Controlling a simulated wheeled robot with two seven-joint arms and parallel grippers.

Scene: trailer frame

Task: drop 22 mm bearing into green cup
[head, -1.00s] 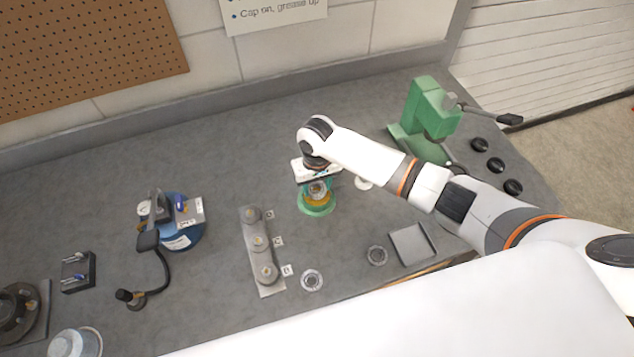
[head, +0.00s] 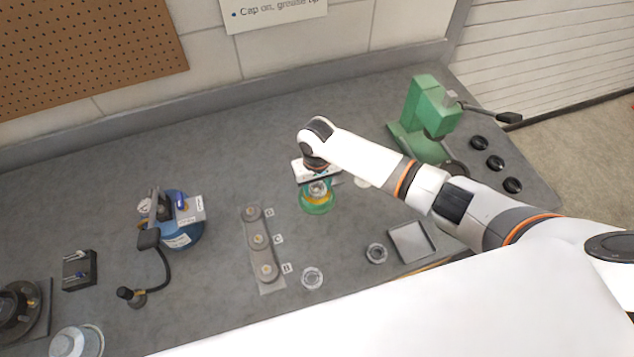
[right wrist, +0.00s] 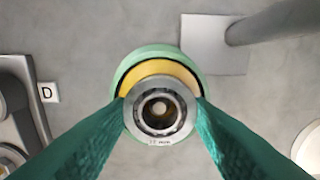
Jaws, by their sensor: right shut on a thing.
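A bearing ring (right wrist: 181,114) is held between the green fingertips of my right gripper (right wrist: 160,110) in the right wrist view. The bearing (head: 318,188) also shows in the head view, under the right gripper. Below it stands the green cup (head: 316,208) with a yellow-orange inside. In the right wrist view the green cup's rim (right wrist: 150,52) shows behind the bearing, which hides part of the cup. The bearing appears above the cup; the exact gap cannot be told. My left gripper is not in view.
A plate with several posts (head: 259,240) and letter labels stands left of the cup. Two loose rings (head: 312,278) (head: 376,253) and a square grey tray (head: 411,242) lie near the front. A green press (head: 428,112) stands back right. A blue device (head: 178,222) is further left.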

